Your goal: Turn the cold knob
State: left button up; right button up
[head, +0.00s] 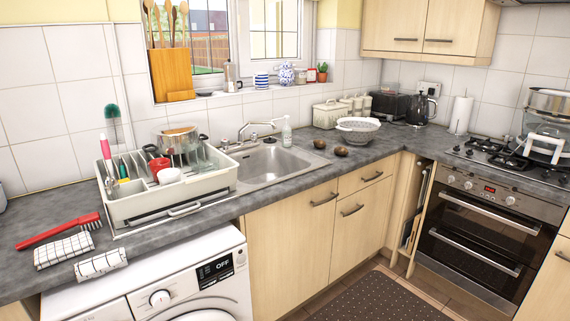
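The chrome tap (258,126) stands behind the steel sink basin (268,164), its spout reaching to the right over the basin. Small chrome knobs seem to sit low at the tap's base, but they are too small to tell hot from cold. Neither of my grippers shows in the head view. Whether water is running cannot be made out; no stream shows.
A white dish rack (160,206) with a red mug (158,166) and a pot stands left of the basin. A soap bottle (286,132) stands right of the tap. Brown bowls (341,151) and a white colander (358,131) sit further right. Floor shows before the cabinets.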

aim_at(254, 137)
jog(key=i+u, duration=0.15)
jog(key=i, duration=0.4)
jog(key=i+l+u, duration=0.2)
jog(key=i, duration=0.35)
jog(key=i+l, duration=0.25)
jog(key=i+l+u, duration=0.1)
jog(key=i+l, duration=0.15)
jog(key=l, duration=0.15)
